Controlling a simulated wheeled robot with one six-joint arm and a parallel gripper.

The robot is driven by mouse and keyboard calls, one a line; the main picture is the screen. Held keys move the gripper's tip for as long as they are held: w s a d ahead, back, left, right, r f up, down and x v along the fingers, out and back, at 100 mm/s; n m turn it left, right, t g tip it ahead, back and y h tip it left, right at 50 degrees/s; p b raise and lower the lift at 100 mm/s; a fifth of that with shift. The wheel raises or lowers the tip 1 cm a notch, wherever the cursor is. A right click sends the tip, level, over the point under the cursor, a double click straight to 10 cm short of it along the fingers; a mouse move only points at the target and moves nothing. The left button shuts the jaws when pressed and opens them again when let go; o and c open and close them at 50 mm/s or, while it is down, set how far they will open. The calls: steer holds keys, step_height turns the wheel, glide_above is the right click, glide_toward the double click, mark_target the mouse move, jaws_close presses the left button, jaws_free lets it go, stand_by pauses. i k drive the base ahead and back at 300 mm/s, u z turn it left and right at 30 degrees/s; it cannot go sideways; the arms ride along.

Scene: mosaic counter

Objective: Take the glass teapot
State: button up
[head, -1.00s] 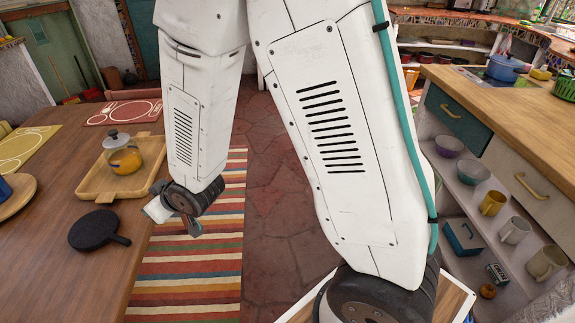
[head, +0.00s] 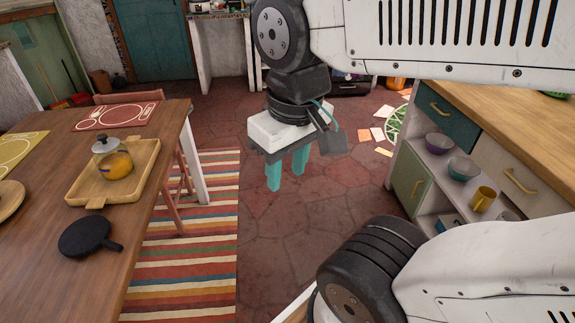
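My gripper (head: 287,180) hangs over the floor to the right of the table, well apart from the teapot. Its two teal fingers point down with a gap between them, and nothing shows between them.
The brown table (head: 150,121) also bears a black pan-shaped item (head: 84,237), a red placemat (head: 118,115) and a yellow placemat (head: 18,148). A striped rug (head: 200,257) lies beside it. A counter with open shelves (head: 434,169) stands at the right.

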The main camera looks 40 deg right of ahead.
mark_target(116, 164)
steer(key=z, duration=0.25)
steer(key=k, duration=0.45)
steer(key=z, duration=0.8)
steer(key=i, duration=0.9)
steer(key=u, duration=1.25)
steer(key=i, duration=0.8)
steer(key=u, duration=0.95)
